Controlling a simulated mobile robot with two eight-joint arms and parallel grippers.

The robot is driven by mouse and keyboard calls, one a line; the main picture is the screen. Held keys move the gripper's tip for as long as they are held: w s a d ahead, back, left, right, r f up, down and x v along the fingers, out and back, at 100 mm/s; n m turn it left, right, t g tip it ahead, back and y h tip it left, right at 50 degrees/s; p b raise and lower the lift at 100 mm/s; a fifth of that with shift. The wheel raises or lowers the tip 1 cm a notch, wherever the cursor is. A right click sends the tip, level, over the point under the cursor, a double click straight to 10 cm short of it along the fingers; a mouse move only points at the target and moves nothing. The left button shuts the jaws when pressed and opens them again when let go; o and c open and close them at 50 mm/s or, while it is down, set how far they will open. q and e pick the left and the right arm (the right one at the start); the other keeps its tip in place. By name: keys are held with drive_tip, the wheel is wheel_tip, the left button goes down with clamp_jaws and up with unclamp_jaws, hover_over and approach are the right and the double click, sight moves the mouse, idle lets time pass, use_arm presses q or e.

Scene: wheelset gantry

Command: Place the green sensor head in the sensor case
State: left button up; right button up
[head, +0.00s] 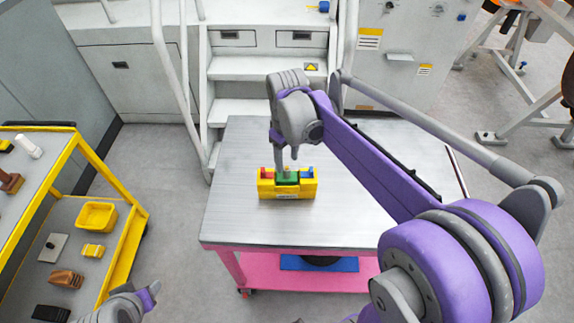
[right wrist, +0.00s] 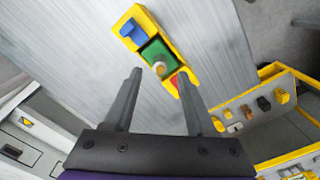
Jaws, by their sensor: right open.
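The yellow sensor case (head: 268,190) stands on the grey table top; it also shows in the right wrist view (right wrist: 170,42). The green sensor head (right wrist: 155,51) sits in the middle of the case, between a blue piece (right wrist: 132,31) and a red piece (right wrist: 175,80). A pale round knob shows on the green head. My right gripper (right wrist: 160,76) is open, its fingers apart and empty, with the green head showing between and just beyond the tips. In the head view, the right gripper is over the case and partly hides the green head (head: 290,182).
The grey table (head: 240,150) has a pink frame and is mostly clear around the case. A yellow-railed cart (head: 125,235) with a yellow bin (head: 97,215) and several small parts stands at left. Grey steps (head: 260,95) and handrails rise behind the table.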

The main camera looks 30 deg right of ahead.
sight(287, 168)
wheel_tip(287, 168, up, 7)
drive_tip(key=s+a+f+m+t, duration=0.3)
drive_tip(key=s+a+f+t, duration=0.3)
drive_tip(key=s+f, duration=0.5)
drive_tip(key=shift+s+a, duration=0.4)
drive_tip(key=shift+s, duration=0.7)
